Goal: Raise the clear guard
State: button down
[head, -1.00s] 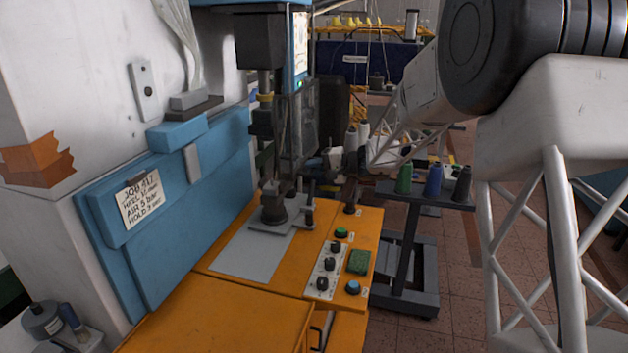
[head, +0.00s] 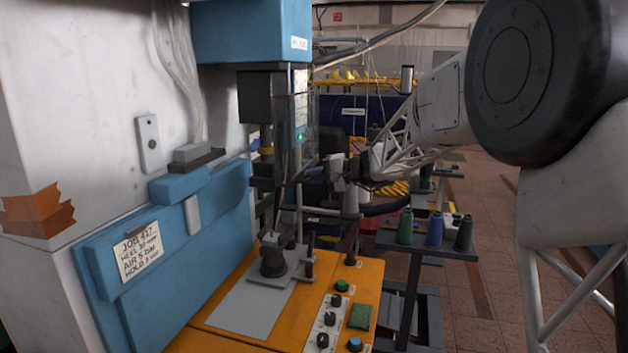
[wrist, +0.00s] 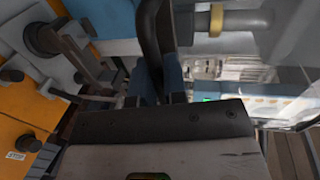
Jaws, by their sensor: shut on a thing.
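The clear guard (head: 300,120) is a see-through panel with dark edges at the front of the press, below its blue head. Its lower edge is well above the base plate. In the wrist view its clear sheet (wrist: 290,85) spreads on the right. My gripper (head: 314,173) reaches in from the right at the guard's lower part. In the wrist view its two blue fingers (wrist: 158,80) are shut on the guard's dark handle bar (wrist: 151,40). In the head view the grip itself is small and partly hidden.
A dark post fixture (head: 272,262) stands on the grey plate (head: 238,308) under the press. The orange table (head: 352,272) carries knobs and buttons. A thread stand with green, blue and dark spools (head: 434,230) is right of the table. The blue press body (head: 165,235) borders the left.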

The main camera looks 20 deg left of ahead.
jog(key=c, duration=1.2)
grip_release()
jog(key=shift+d, duration=0.1)
jog(key=v, duration=0.7)
jog(key=shift+d, duration=0.35)
jog(key=s+d+f+t+h, duration=0.1)
jog(key=s+d+f+h, duration=0.3)
jog(key=s+d, duration=0.8)
jog(key=s+d+f+h, duration=0.4)
jog(key=s+d, duration=0.8)
jog(key=s, duration=0.9)
jog(key=s+d+f+t+h, duration=0.1)
jog(key=s+d+f+h, duration=0.3)
jog(key=s+d, duration=0.9)
jog(key=shift+s+f+t+h, duration=0.1)
jog(key=shift+s+t+h, duration=0.2)
jog(key=shift+s+h, duration=1.8)
jog(key=shift+s, duration=0.2)
